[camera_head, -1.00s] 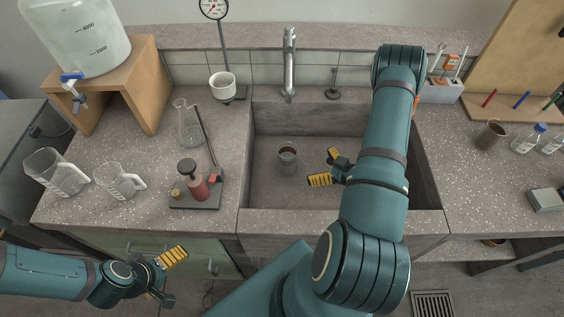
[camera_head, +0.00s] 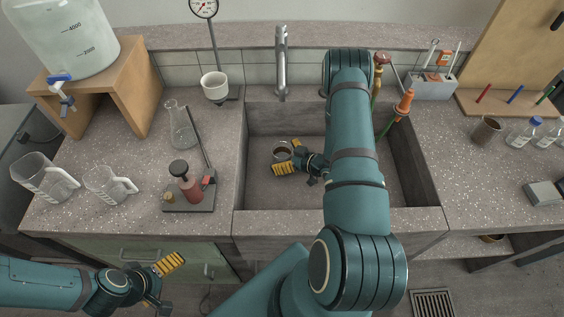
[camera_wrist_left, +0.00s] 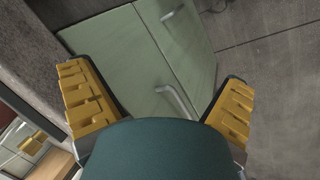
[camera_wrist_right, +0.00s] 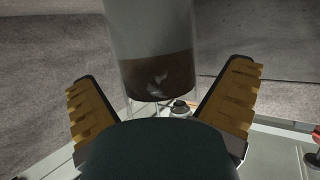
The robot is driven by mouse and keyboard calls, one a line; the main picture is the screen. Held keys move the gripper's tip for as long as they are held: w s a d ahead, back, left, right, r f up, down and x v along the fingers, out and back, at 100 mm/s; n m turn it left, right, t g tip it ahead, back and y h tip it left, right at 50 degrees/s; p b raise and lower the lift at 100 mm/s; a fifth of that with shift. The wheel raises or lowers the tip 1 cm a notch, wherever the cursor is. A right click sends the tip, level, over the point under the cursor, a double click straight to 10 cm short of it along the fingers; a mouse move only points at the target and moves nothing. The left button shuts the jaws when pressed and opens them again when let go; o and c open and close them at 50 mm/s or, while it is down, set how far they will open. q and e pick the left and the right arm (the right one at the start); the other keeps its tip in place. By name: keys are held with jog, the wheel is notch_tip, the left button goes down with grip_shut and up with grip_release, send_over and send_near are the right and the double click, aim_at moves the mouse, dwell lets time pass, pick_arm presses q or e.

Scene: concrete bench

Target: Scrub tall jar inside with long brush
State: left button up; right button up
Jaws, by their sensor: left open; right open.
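The tall jar (camera_head: 281,148) is clear glass with a brown layer inside. It stands in the sink, partly hidden by my right gripper (camera_head: 288,158). In the right wrist view the jar (camera_wrist_right: 152,50) rises between my two yellow fingers, which are open with a gap on both sides. A tool with an orange handle (camera_head: 404,101) and a green shaft stands at the sink's right side. Another upright olive-coloured shaft (camera_head: 376,85) is beside it. I cannot tell which is the long brush; their lower ends are hidden. My left gripper (camera_head: 166,284) is open and empty before the green cabinet.
The stone sink (camera_head: 250,190) has raised walls around the jar. A faucet (camera_head: 281,65) stands behind it. Left are a flask (camera_head: 181,130), a press on a base (camera_head: 187,195) and two beakers. Right are a brown cup (camera_head: 486,130) and bottles (camera_head: 523,133). The front right counter is mostly clear.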

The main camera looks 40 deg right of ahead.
jog(key=shift+w+f, duration=0.15)
jog(key=shift+w, duration=0.15)
jog(key=c, duration=1.3)
